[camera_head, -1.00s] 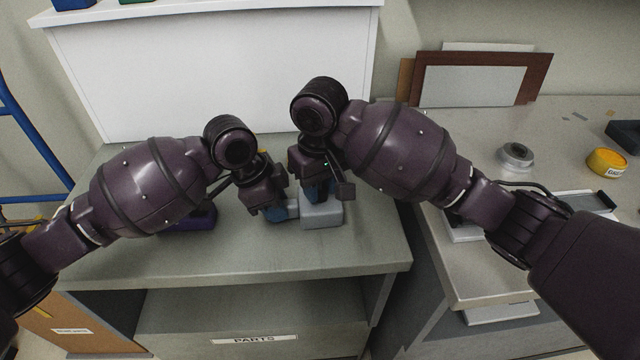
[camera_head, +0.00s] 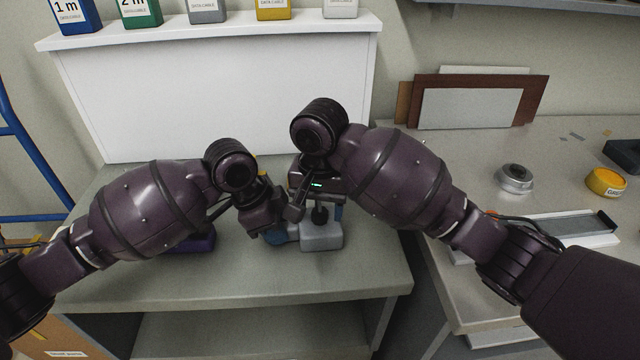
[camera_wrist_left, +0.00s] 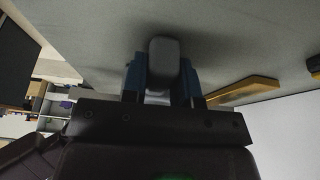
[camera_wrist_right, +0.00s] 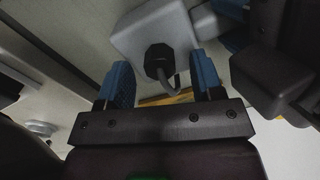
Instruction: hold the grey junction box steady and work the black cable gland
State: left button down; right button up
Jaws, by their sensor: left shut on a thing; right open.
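The grey junction box (camera_head: 321,236) stands on the left bench, and its body also shows in the right wrist view (camera_wrist_right: 150,28). The black cable gland (camera_head: 320,214) is on the box; the right wrist view shows it (camera_wrist_right: 158,60) with a grey cable curving from it. My left gripper (camera_head: 278,236) is shut on a grey projecting part of the box (camera_wrist_left: 163,62), at its left side. My right gripper (camera_wrist_right: 162,80) is open, its blue fingers on either side of the gland with visible gaps. The head view partly hides both gripper tips.
A purple item (camera_head: 195,243) lies behind my left arm. A yellow strip (camera_wrist_left: 243,90) lies on the bench near the box. A white shelf unit (camera_head: 215,100) stands behind. The bench front is clear. A grey tray (camera_head: 570,226) is on the right bench.

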notch_tip(320, 180, up, 11)
jog(key=shift+r, duration=0.2)
dwell(0.3)
pick_arm(q)
jog(key=c, duration=0.8)
grip_release()
jog(key=v, duration=1.2)
